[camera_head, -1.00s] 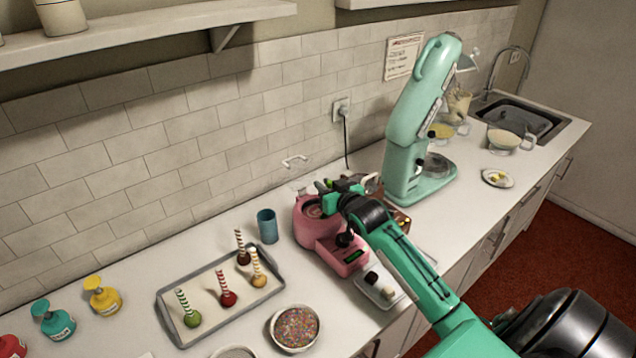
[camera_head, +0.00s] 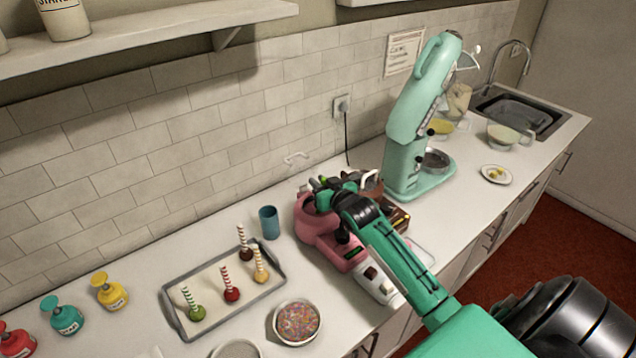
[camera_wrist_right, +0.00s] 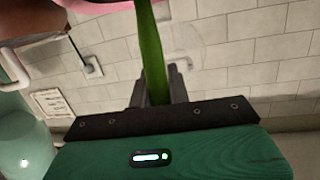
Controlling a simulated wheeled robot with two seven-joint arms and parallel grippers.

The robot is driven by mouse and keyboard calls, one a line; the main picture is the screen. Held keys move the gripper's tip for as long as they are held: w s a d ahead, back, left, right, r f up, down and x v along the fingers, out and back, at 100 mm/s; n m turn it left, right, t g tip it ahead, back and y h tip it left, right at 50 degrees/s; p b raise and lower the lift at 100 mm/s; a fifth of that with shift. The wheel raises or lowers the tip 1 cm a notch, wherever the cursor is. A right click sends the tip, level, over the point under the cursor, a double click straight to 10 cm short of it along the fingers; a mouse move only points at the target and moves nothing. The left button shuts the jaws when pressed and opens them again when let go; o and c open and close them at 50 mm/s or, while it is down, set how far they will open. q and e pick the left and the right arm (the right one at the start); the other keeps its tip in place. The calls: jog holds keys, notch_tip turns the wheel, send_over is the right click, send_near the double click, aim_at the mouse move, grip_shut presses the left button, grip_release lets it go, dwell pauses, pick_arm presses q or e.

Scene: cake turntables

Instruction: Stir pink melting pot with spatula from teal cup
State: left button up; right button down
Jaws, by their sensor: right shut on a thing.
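The pink melting pot (camera_head: 312,220) stands on the counter near the wall. My right gripper (camera_head: 322,187) is over its top and hides most of the opening. In the right wrist view my right gripper (camera_wrist_right: 158,85) is shut on the green spatula (camera_wrist_right: 151,45), whose handle runs up toward a pink edge at the top of that view. The spatula's far end is hidden, so I cannot tell how deep it is in the pot. The teal cup (camera_head: 268,223) stands upright left of the pot, with no spatula showing in it. My left gripper is not in view.
A tray (camera_head: 178,318) with several striped-stick treats lies left of the pot, with a bowl of sprinkles (camera_head: 297,321) in front. The teal mixer (camera_head: 411,130) stands close on the right. A small white container (camera_head: 374,283) sits in front of the pot.

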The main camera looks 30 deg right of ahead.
jog(key=shift+s+r, duration=0.1)
jog(key=shift+r+p, duration=2.35)
jog(key=shift+r, duration=0.35)
notch_tip(320, 180, up, 4)
jog(key=p, duration=0.3)
jog(key=shift+p, duration=0.4)
